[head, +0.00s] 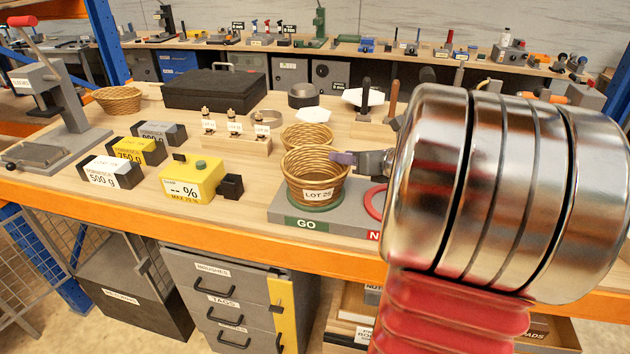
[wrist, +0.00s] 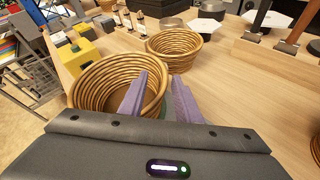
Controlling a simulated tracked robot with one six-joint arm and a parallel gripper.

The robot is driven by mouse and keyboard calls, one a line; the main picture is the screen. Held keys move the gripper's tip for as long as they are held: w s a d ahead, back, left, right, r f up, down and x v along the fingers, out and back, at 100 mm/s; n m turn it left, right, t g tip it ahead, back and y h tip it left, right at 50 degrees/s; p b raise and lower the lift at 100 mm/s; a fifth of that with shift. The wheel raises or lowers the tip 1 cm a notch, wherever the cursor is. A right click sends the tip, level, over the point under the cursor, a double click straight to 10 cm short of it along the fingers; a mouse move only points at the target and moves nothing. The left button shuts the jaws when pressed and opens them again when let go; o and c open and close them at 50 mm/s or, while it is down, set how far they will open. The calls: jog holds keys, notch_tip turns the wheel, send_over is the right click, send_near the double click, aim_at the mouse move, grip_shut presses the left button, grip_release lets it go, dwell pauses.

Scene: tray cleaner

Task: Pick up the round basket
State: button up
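A round wicker basket (head: 312,185) with a LOT tag stands upright on the green GO end of a grey block (head: 345,225). It also shows in the wrist view (wrist: 92,88). My gripper (head: 342,158) is at this basket's right rim. In the wrist view my gripper (wrist: 160,80) has its purple fingers apart, one over the basket's inside and one outside, with the rim between them. I cannot tell whether either finger touches the wicker. A second round basket (head: 306,135) stands just behind, also in the wrist view (wrist: 174,46). A third, shallower basket (head: 119,99) is at back left.
A yellow percent device (head: 191,180) and labelled weight blocks (head: 140,150) stand left of the basket. A wooden rack with small weights (head: 235,142) is behind left. A red ring (head: 374,202) lies on the block's right part. A black case (head: 215,88) is farther back.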

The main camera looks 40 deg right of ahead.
jog(key=shift+x, duration=1.4)
jog(key=shift+c, duration=0.3)
grip_shut()
